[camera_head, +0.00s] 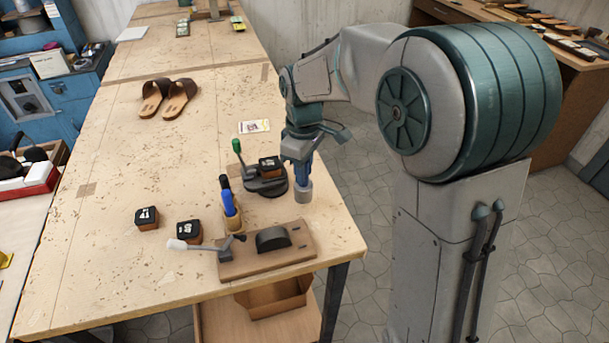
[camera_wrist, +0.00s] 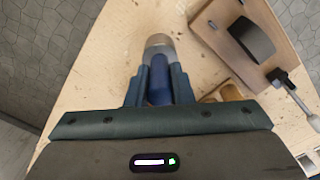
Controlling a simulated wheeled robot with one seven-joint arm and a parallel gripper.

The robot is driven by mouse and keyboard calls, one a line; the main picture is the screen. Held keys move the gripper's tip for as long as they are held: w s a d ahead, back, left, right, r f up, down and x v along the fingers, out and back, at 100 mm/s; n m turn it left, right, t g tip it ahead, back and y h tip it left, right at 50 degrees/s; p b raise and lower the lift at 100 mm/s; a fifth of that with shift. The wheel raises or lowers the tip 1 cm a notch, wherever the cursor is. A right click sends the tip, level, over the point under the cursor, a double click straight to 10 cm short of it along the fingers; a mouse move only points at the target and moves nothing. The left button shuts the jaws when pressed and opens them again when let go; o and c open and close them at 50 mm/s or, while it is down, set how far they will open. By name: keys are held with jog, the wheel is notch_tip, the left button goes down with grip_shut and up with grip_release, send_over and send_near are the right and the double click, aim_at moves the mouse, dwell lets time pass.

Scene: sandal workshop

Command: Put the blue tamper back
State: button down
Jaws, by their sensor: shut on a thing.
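The blue tamper has a blue handle (camera_wrist: 159,90) and a grey cylindrical head (camera_head: 304,190). My gripper (camera_head: 303,167) is shut on its handle, with the head pointing down near the right edge of the table. In the wrist view the handle sits between the two fingers (camera_wrist: 159,85) and the grey head sticks out beyond them. I cannot tell whether the head touches the tabletop. A small wooden holder (camera_head: 234,223) with a blue-handled tool (camera_head: 228,203) in it stands left of my gripper; part of the holder shows in the wrist view (camera_wrist: 230,92).
A round black press (camera_head: 268,187) with a green-knobbed lever stands just left of my gripper. A wooden board (camera_head: 236,268) with a black half-round block and a white-handled lever lies at the front. Two small stamp blocks (camera_head: 147,218) and a pair of sandals (camera_head: 165,98) lie further left.

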jog(key=shift+f, duration=1.5)
jog(key=shift+f, duration=0.15)
jog(key=c, duration=1.3)
grip_release()
